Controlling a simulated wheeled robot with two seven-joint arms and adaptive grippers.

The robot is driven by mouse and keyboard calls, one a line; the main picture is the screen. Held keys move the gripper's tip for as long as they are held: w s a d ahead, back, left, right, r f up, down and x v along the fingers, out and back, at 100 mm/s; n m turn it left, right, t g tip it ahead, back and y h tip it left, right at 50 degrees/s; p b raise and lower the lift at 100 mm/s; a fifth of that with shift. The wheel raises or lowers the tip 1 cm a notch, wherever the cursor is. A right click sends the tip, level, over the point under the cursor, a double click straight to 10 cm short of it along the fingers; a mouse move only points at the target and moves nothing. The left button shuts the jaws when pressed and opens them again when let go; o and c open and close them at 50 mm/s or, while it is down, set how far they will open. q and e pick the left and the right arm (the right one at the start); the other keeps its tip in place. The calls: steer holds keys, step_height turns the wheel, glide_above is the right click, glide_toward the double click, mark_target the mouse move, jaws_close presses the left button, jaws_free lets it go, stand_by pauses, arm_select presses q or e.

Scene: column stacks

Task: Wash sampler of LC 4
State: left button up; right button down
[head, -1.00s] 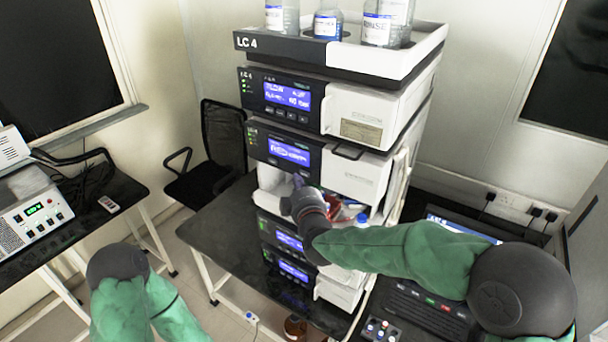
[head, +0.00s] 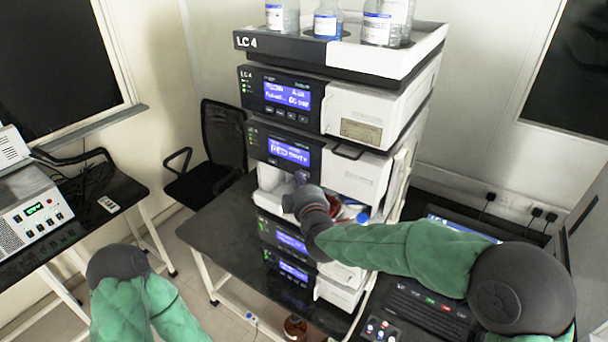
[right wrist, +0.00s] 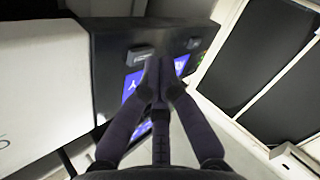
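The LC 4 stack (head: 262,42) stands in the middle of the head view, with a labelled top tray and several modules below. An upper module has a lit blue display (head: 287,95). The module under it has another blue display (head: 289,152); I cannot tell from its text whether it is the sampler. My right gripper (head: 301,178) is just below this second display, close to the panel's lower edge. In the right wrist view its fingers (right wrist: 158,72) are together and empty, in front of the black panel, partly covering a blue display (right wrist: 131,85). My left gripper is not visible.
Bottles (head: 327,25) stand on the top tray. An open bay with a blue-capped item (head: 362,217) lies behind my right forearm.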

steer(key=shift+w+d, duration=0.25)
steer(key=shift+w, duration=0.05)
stand_by(0.7)
steer(key=shift+s+a, duration=0.1)
stand_by(0.3)
steer(key=shift+s+a, duration=0.4)
steer(key=shift+s, duration=0.15)
steer(key=s+a, duration=0.1)
steer(key=s, duration=0.1)
steer(key=s+a+p, duration=0.1)
steer(key=s+a, duration=0.1)
stand_by(0.6)
stand_by(0.5)
